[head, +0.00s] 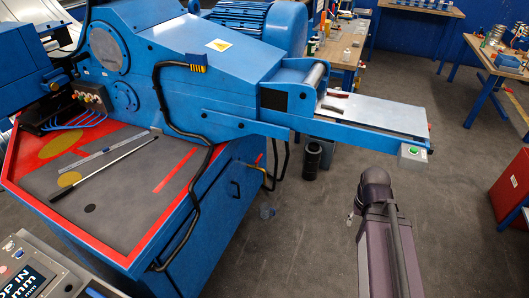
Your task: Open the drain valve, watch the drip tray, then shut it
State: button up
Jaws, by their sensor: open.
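In the head view, a small red lever (259,158) sticks out from the side of the blue machine, near a dark bent line. It may be the drain valve; it is too small to tell whether it is open or shut. I cannot make out a drip tray for certain, nor any liquid. My arm rises at the lower right, apart from the machine. My gripper cannot be made out.
The blue machine (215,85) fills the left and centre, and its outfeed table (375,112) juts right above the floor. A dark cylinder (312,160) stands beneath. Workbenches (345,50) are behind, and a red cabinet (511,190) is at right. Grey floor (460,130) between is clear.

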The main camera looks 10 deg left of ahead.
aim_at(259, 157)
jog(key=u, duration=0.2)
jog(key=i, duration=1.05)
jog(key=u, duration=0.65)
